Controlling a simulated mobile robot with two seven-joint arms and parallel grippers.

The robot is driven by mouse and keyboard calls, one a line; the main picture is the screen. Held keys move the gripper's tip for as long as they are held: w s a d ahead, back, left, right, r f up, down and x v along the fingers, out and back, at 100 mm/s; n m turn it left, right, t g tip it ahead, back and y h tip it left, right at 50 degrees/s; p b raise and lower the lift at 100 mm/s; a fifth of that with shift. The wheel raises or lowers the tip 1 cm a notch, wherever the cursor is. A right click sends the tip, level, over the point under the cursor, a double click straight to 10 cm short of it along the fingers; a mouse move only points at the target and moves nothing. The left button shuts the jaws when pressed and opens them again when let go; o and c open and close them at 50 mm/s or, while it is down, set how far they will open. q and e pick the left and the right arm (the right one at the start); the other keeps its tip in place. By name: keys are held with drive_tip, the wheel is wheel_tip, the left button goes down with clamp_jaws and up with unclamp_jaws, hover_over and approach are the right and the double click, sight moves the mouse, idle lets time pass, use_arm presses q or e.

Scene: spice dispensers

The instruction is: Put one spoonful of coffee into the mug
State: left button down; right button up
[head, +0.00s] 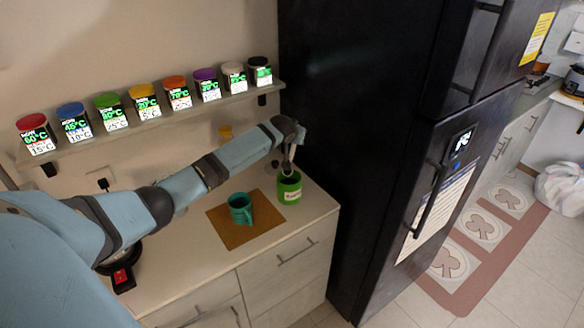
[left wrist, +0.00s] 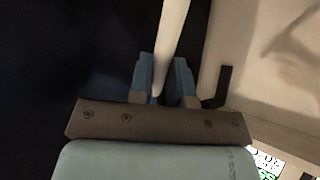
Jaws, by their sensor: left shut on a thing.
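A teal mug (head: 240,209) stands upright on a brown mat (head: 225,236) on the counter. A green jar (head: 289,188) with a light label and a dark inside, likely the coffee, stands to the right of the mug, near the fridge. My left gripper (head: 289,164) is just above the open jar, pointing down. In the left wrist view its fingers (left wrist: 162,88) are shut on a pale, slim handle (left wrist: 172,38), likely a spoon's. The spoon's bowl cannot be made out. My right gripper is not in view.
A wall shelf (head: 150,123) holds several jars with coloured lids behind the counter. A tall black fridge (head: 350,110) stands close to the right of the green jar. A dark round appliance (head: 122,277) is at the counter's left.

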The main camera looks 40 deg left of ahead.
use_arm(q)
drive_tip(key=shift+r+p, duration=0.2)
drive_tip(key=shift+p, duration=0.35)
drive_tip(key=shift+r+g+p, duration=0.1)
drive_tip(key=shift+g+p, duration=0.3)
drive_tip(key=shift+p, duration=0.35)
drive_tip(key=shift+w+r+g+h, duration=0.15)
drive_tip(key=shift+g+h, duration=0.35)
drive_tip(key=shift+g, duration=0.6)
drive_tip(key=shift+g+h, duration=0.4)
drive_tip(key=shift+g, duration=0.8)
drive_tip(key=shift+r, duration=0.1)
